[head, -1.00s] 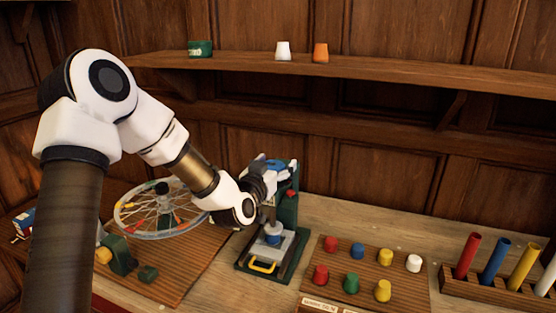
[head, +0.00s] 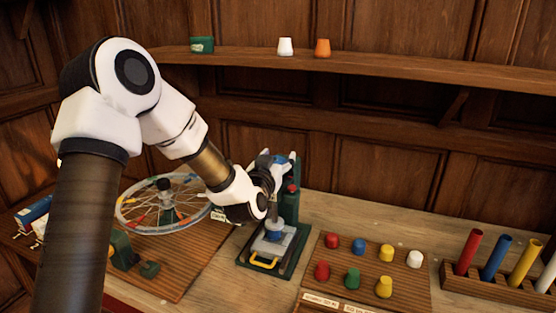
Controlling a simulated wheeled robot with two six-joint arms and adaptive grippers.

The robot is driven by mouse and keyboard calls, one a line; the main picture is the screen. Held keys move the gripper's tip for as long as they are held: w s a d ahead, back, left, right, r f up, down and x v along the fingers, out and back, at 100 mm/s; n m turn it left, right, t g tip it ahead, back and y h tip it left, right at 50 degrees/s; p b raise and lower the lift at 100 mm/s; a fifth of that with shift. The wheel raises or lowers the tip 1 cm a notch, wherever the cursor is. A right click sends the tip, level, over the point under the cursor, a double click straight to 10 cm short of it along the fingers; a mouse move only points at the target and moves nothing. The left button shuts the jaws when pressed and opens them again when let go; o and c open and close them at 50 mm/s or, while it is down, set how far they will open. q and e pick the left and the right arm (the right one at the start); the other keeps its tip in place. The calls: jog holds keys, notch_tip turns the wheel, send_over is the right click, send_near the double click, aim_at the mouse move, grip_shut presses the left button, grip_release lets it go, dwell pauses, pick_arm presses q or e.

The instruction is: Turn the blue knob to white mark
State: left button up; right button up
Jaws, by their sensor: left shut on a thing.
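A small press-like device with a green base and post (head: 291,208) stands on the bench, right of the spoked wheel. It has a grey plate, a yellow handle (head: 263,263) and a blue cylinder (head: 274,231) low on it. My left gripper (head: 281,170) is at the top of the post, shut on a blue part there that looks like the blue knob (head: 263,158). The fingers and wrist hide most of this knob. I cannot make out the white mark clearly. My right gripper is not in view.
A spoked wheel (head: 160,203) stands on a board at left. A board with several coloured pegs (head: 400,303) lies right of the device. A rack with coloured tubes (head: 465,285) is at far right. A wooden shelf (head: 400,72) runs above.

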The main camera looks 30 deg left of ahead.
pick_arm(q)
jog(key=shift+n+g+y, duration=0.4)
jog(key=shift+n+y, duration=0.3)
jog(key=shift+y, duration=0.4)
jog(key=shift+a+n+g+y, duration=0.2)
jog(key=shift+n+g+y, duration=0.5)
jog(key=shift+y, duration=0.4)
jog(key=shift+s+a+n+g+y+p, duration=0.15)
jog(key=shift+s+a+n+g+y, duration=0.05)
jog(key=shift+n+g+y, duration=0.75)
jog(key=shift+s+a+n+g+y+p, duration=0.15)
jog(key=shift+n+g+y, duration=0.6)
jog(key=shift+n+y, duration=0.3)
jog(key=o, duration=1)
jog(key=shift+c, duration=0.2)
